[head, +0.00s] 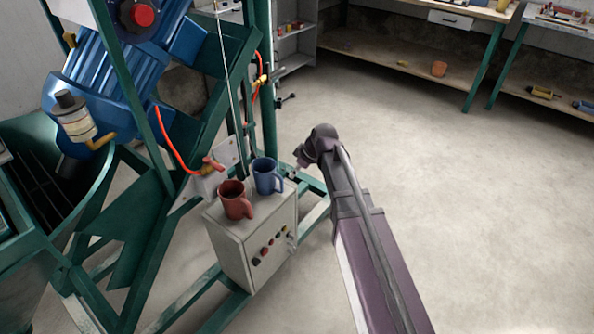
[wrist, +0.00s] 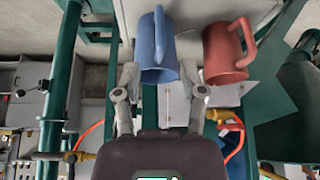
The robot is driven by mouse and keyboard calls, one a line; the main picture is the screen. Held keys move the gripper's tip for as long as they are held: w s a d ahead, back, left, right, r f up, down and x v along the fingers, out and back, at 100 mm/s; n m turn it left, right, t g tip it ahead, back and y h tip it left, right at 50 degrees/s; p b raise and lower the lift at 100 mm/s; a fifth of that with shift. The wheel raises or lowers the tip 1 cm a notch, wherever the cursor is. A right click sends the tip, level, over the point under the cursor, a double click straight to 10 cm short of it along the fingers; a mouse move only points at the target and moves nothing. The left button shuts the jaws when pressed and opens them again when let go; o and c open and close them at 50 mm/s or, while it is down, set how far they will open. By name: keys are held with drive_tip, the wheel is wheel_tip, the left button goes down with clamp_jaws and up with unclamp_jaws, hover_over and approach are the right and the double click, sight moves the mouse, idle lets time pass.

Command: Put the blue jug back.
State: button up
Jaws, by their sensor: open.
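The blue jug (head: 265,178) stands upright on top of the grey control box (head: 225,238), beside a red jug (head: 233,202). My gripper (head: 299,163) is just right of the blue jug in the head view, and its fingers are small there. In the wrist view my gripper (wrist: 159,75) is open, with one finger on each side of the near end of the blue jug (wrist: 150,55). I cannot tell whether either finger touches it. The red jug (wrist: 226,52) is outside the fingers, to the right.
A green steel frame with a blue motor (head: 120,80) and orange hoses (head: 175,148) rises close behind and left of the box. Buttons (head: 265,250) are on the box's front. A workbench (head: 450,18) and shelves stand at the back. The floor (head: 470,200) at right is clear.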

drive_tip(key=shift+s+d, duration=0.1)
drive_tip(key=s+d+f+m+g+h, duration=0.2)
drive_tip(key=s+d+m+h, duration=0.2)
drive_tip(key=s+d+m, duration=0.8)
drive_tip(key=s+d, duration=0.4)
drive_tip(key=s, duration=0.2)
drive_tip(key=shift+s+d+g+h, duration=0.15)
drive_tip(key=shift+g+h, duration=0.25)
